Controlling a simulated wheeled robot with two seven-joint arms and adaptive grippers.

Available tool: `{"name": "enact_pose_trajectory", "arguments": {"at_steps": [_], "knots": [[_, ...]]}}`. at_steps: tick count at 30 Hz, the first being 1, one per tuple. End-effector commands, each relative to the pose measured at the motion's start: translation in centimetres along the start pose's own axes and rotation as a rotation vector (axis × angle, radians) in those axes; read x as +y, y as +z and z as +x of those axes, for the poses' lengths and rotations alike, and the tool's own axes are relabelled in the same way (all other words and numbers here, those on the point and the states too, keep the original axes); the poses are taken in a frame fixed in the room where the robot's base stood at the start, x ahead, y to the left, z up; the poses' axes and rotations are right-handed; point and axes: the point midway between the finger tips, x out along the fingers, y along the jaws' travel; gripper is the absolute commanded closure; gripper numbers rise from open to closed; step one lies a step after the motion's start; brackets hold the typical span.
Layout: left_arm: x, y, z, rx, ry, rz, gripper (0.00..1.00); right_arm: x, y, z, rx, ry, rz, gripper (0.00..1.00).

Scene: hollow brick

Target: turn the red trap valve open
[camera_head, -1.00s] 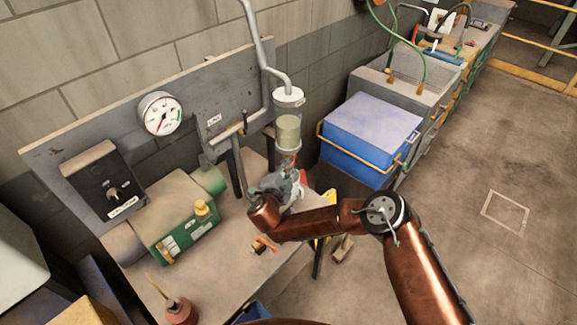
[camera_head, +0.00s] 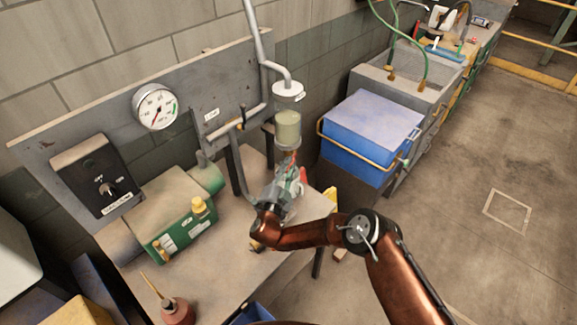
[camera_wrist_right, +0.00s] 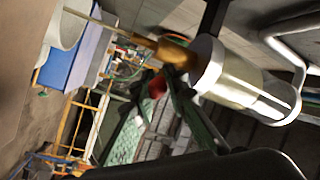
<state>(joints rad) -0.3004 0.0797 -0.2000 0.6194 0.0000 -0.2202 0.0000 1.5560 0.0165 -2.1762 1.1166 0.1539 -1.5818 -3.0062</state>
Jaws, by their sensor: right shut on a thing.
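The clear trap cylinder (camera_head: 288,128) hangs upright from the grey pipe, with a brass fitting under it. It also shows on its side in the right wrist view (camera_wrist_right: 240,82), with the brass fitting (camera_wrist_right: 176,53). The red valve handle (camera_head: 302,174) is just below the trap, partly hidden by my gripper; a red part also shows between the fingers in the wrist view (camera_wrist_right: 157,87). My right gripper (camera_head: 291,181) is right under the trap and shut on the red handle. The handle's exact angle is hard to tell. My left gripper is out of view.
The bench (camera_head: 225,265) holds a green pump (camera_head: 183,228) and a red oil can (camera_head: 177,311). A gauge (camera_head: 155,107) and a switch box (camera_head: 98,175) are on the back panel. A blue-lidded bin (camera_head: 370,135) stands right of the trap. Open floor lies at right.

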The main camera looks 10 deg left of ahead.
Motion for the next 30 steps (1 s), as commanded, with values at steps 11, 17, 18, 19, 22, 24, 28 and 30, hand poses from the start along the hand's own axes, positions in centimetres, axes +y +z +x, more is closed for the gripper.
{"name": "enact_pose_trajectory", "arguments": {"at_steps": [11, 17, 18, 19, 22, 24, 28, 30], "knots": [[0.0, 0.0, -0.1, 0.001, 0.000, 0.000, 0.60, 0.0, 0.0, 0.0, -0.001, 0.002, 0.000, 0.74], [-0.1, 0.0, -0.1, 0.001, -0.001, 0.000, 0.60, 0.0, 0.0, 0.0, -0.002, 0.002, 0.000, 0.74], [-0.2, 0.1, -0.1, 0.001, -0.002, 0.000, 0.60, 0.0, 0.0, -0.1, -0.002, 0.002, 0.000, 0.74], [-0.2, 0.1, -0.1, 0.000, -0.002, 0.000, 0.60, 0.0, 0.0, -0.2, -0.003, 0.002, 0.000, 0.74], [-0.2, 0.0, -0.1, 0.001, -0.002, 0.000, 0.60, 0.0, 0.1, -1.1, -0.004, 0.003, 0.000, 0.74], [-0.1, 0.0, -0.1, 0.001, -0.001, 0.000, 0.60, 0.1, 0.1, -2.2, -0.005, 0.003, -0.001, 0.74], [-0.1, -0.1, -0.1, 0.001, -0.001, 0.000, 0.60, 0.1, 0.1, -4.9, -0.007, 0.004, -0.001, 0.74], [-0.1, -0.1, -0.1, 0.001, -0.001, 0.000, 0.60, 0.0, 0.1, -6.4, -0.007, 0.003, 0.000, 0.74]]}}
